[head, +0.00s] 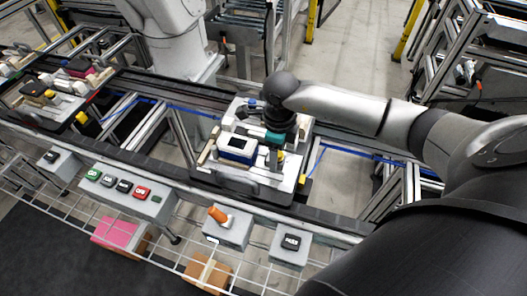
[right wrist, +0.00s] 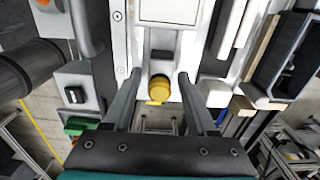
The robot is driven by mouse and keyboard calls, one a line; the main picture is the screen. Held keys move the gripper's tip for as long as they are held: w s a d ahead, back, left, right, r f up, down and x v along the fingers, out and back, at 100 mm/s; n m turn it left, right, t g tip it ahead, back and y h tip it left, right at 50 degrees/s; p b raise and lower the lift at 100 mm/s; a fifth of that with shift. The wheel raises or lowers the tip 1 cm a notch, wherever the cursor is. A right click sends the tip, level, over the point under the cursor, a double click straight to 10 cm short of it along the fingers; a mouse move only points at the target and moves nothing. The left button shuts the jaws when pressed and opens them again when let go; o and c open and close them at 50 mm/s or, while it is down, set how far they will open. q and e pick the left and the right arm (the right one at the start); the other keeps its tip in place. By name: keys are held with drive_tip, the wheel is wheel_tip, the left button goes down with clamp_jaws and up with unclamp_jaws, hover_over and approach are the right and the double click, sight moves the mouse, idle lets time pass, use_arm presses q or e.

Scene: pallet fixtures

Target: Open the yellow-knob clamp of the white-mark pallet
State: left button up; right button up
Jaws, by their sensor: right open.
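The middle pallet (head: 226,177) sits on the conveyor rail and carries a blue-and-white boxed part (head: 238,147). I cannot make out a white mark on it for certain. The yellow knob (right wrist: 159,88) of a clamp shows in the right wrist view, between the two fingers of my right gripper (right wrist: 159,76). The fingers stand apart on either side of it, with a gap to each side. In the head view, the right gripper (head: 276,141) points down over the pallet's right side, and its wrist hides part of the fixture. My left gripper is out of view.
Another pallet (head: 55,110) with a pink part stands on the rail at the far left. Button boxes (head: 130,190) and an orange-handled switch box (head: 226,228) line the front rail. The conveyor right of the middle pallet is free of pallets.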

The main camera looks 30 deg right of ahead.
drive_tip(key=shift+r+p, duration=2.9)
drive_tip(key=shift+r, duration=1.1)
